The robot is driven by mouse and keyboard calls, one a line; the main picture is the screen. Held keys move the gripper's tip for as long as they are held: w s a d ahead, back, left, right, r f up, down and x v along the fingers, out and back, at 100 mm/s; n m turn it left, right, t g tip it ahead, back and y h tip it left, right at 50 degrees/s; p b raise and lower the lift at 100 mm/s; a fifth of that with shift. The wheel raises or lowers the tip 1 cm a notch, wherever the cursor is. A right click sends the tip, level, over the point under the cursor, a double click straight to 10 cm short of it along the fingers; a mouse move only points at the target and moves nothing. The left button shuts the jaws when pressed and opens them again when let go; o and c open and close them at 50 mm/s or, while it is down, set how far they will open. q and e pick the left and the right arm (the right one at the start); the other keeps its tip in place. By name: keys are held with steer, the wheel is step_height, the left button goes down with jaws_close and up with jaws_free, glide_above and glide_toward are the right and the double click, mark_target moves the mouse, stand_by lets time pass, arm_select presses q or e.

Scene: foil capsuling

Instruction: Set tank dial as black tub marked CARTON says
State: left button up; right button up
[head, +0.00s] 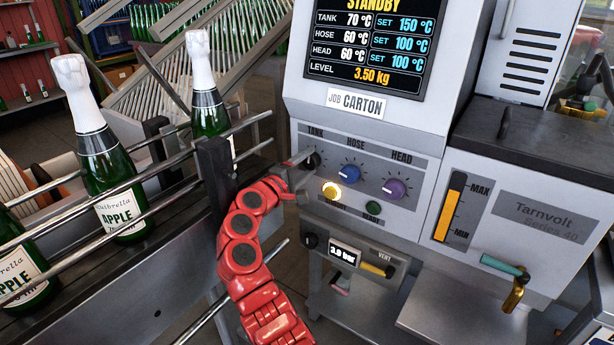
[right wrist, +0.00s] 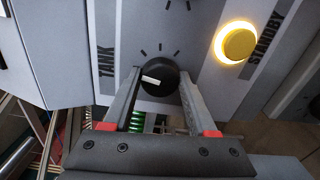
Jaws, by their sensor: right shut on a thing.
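The tank dial (right wrist: 158,77) is a black knob with a white pointer mark and tick marks around it. In the right wrist view its mark points left and slightly up, towards the word TANK. My right gripper (right wrist: 160,84) has a finger on each side of the knob and is shut on it. In the head view the dial (head: 312,160) is partly hidden by my right gripper (head: 303,165). The display (head: 371,45) reads STANDBY, TANK 70 °C, SET 150 °C. A label (head: 355,103) below it reads JOB CARTON. No black tub shows. My left gripper is not in view.
The blue HOSE knob (head: 349,173), purple HEAD knob (head: 395,188) and lit yellow STANDBY button (head: 331,190) are close to my right gripper. Metal rails and a bottle (head: 111,170) stand left of my red arm. A teal-handled valve (head: 505,266) sticks out at lower right.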

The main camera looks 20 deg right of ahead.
steer(key=m+b, duration=0.4)
steer(key=shift+f, duration=0.3)
steer(key=shift+r+m+b, duration=0.15)
steer(key=shift+m+b, duration=0.75)
steer(key=o, duration=1.1)
steer(key=shift+r, duration=0.1)
